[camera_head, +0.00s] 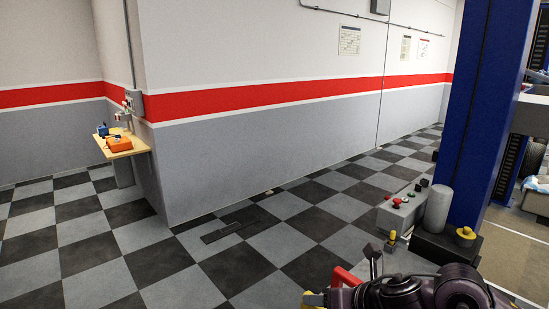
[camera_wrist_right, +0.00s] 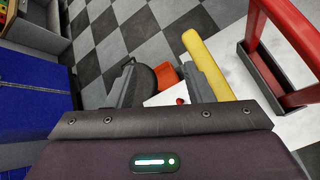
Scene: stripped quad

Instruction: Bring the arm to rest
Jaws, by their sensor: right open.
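My right arm shows at the bottom right of the head view, dark purple, with the right gripper (camera_head: 373,262) only partly visible there. In the right wrist view the two grey fingers of the right gripper (camera_wrist_right: 165,88) stand apart with nothing held between them. Beyond the fingers lie an orange-red object (camera_wrist_right: 167,75) and a white surface (camera_wrist_right: 160,98). A yellow bar (camera_wrist_right: 207,65) is close to the right finger. My left gripper is not in view.
A red frame (camera_wrist_right: 290,40) stands right of the gripper; a red part (camera_head: 346,277) also shows in the head view. A blue post (camera_head: 484,110) and a grey control box (camera_head: 400,212) stand at right. A small wooden shelf (camera_head: 126,152) is on the left. The checkered floor is mostly clear.

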